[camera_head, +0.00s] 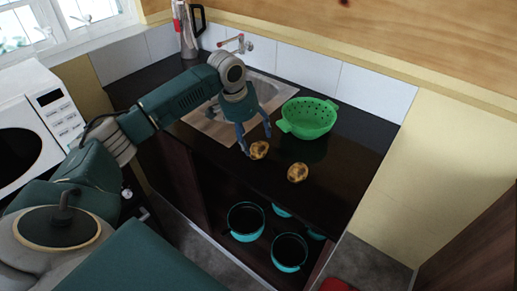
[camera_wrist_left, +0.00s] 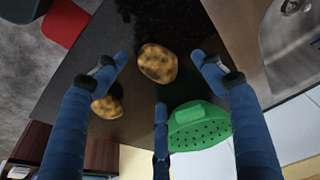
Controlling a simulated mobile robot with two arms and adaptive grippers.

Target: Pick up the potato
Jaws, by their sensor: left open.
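Two brown, mottled potatoes lie on the dark counter. In the head view, one potato (camera_head: 259,150) is right by the fingertips of my left gripper (camera_head: 255,141). The other potato (camera_head: 297,172) lies to its right, nearer the front edge. In the left wrist view, my gripper (camera_wrist_left: 159,72) has its blue fingers spread. One potato (camera_wrist_left: 157,63) shows between the fingertips, with dark counter visible around it. The other potato (camera_wrist_left: 107,106) is partly hidden behind the left finger. The gripper is open and holds nothing. My right gripper is in neither view.
A green colander (camera_head: 308,118) stands on the counter behind the potatoes; it also shows in the left wrist view (camera_wrist_left: 199,130). A metal sink (camera_head: 213,125) is at the left. Teal pots (camera_head: 246,220) sit below the counter. A white microwave (camera_head: 42,112) is at far left.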

